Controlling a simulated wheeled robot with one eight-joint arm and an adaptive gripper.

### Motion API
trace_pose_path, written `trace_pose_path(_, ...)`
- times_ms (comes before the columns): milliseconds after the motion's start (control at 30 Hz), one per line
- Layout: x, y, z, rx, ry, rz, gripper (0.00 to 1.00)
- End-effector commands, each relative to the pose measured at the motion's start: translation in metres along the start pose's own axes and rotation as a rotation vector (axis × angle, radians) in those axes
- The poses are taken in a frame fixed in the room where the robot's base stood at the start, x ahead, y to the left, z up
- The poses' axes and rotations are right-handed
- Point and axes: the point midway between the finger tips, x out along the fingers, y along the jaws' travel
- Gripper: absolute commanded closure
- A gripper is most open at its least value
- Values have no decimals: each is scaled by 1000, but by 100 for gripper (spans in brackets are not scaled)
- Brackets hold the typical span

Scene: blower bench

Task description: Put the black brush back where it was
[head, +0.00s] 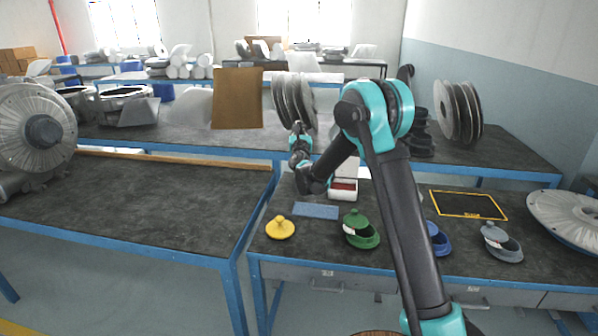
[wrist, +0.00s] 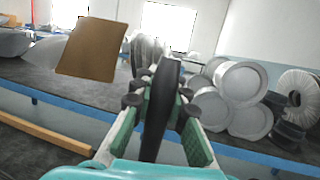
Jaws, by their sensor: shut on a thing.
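My gripper (wrist: 160,108) is shut on a long, black, rounded thing, taken as the black brush (wrist: 161,88). It stands nearly upright between the two green fingers with black tips in the wrist view. Its lower end is hidden by the gripper body. In the head view my gripper (head: 300,148) is raised above the back part of the front right bench (head: 405,277). The brush cannot be made out clearly there.
The bench holds a blue mat (head: 316,211), a red and white box (head: 343,189), a yellow lid (head: 280,228), green (head: 361,231), blue (head: 438,241) and grey (head: 500,243) lidded pieces, and a yellow-framed black panel (head: 467,204). Large reels (head: 458,112) stand behind.

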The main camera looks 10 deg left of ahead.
Motion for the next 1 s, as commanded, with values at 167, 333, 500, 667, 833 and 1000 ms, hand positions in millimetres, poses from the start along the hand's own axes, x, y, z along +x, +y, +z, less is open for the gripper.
trace_pose_path(167,-10,0,-44,0,0,0,100)
trace_pose_path(333,-19,-1,-83,0,0,-1,100)
trace_pose_path(500,-25,-1,-110,0,0,-1,100)
trace_pose_path(667,-27,-1,-120,0,0,-1,100)
trace_pose_path(833,-31,-1,-136,0,0,-1,100)
trace_pose_path(1000,-36,-1,-155,0,0,-1,100)
